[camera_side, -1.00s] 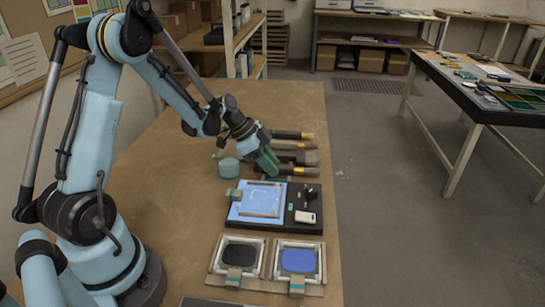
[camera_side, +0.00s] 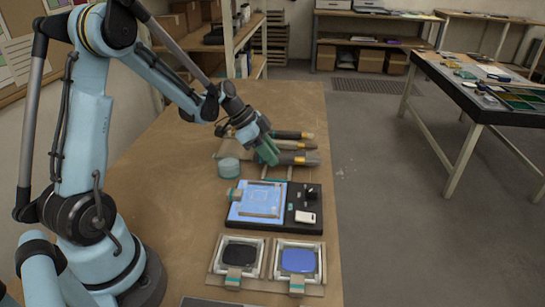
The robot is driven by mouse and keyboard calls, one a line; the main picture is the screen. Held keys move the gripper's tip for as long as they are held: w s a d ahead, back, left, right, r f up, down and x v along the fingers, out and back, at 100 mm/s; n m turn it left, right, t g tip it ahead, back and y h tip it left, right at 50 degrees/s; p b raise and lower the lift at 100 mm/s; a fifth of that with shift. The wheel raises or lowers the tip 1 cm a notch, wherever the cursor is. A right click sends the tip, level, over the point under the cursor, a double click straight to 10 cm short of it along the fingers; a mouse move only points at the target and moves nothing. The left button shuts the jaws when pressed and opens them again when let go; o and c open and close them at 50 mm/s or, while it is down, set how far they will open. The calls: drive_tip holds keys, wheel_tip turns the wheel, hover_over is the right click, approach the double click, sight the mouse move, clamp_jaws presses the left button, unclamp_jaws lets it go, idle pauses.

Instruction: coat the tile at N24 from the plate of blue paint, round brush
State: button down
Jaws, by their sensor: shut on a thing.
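My gripper (camera_side: 266,153) has green fingers and is shut on a brush (camera_side: 300,160) with a dark handle and a yellow band, held roughly level above the brush rests. The brush tip's shape is too small to tell. The plate of blue paint (camera_side: 298,260) lies at the front right of the bench, in a pale frame with a small tab. A clear tile (camera_side: 262,202) lies on a lit blue panel between the brushes and the plates. The label N24 cannot be read.
A plate of black paint (camera_side: 239,253) sits left of the blue one. Other brushes (camera_side: 293,134) lie behind my gripper. A round teal pot (camera_side: 229,168) stands to its left. A black control box (camera_side: 306,205) borders the panel. The bench's left part is clear.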

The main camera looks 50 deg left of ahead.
drive_tip(key=shift+r, duration=1.85)
drive_tip(key=s+d+r+n+t+y, duration=0.2)
drive_tip(key=s+d+r+n+y, duration=0.2)
drive_tip(key=s+d+r+n, duration=0.5)
drive_tip(key=shift+s+d+r+y, duration=0.15)
drive_tip(key=shift+d+r+y, duration=0.25)
drive_tip(key=shift+d+r, duration=0.25)
drive_tip(key=s+d+f+m+g, duration=0.1)
drive_tip(key=s+d+f+g, duration=0.2)
drive_tip(key=s+d+g, duration=0.2)
drive_tip(key=s+d+f+m+g, duration=0.1)
drive_tip(key=s+d+f+g, duration=0.2)
drive_tip(key=d, duration=0.6)
drive_tip(key=shift+s+d+g, duration=0.25)
drive_tip(key=shift+s+g, duration=0.75)
drive_tip(key=shift+s, duration=0.05)
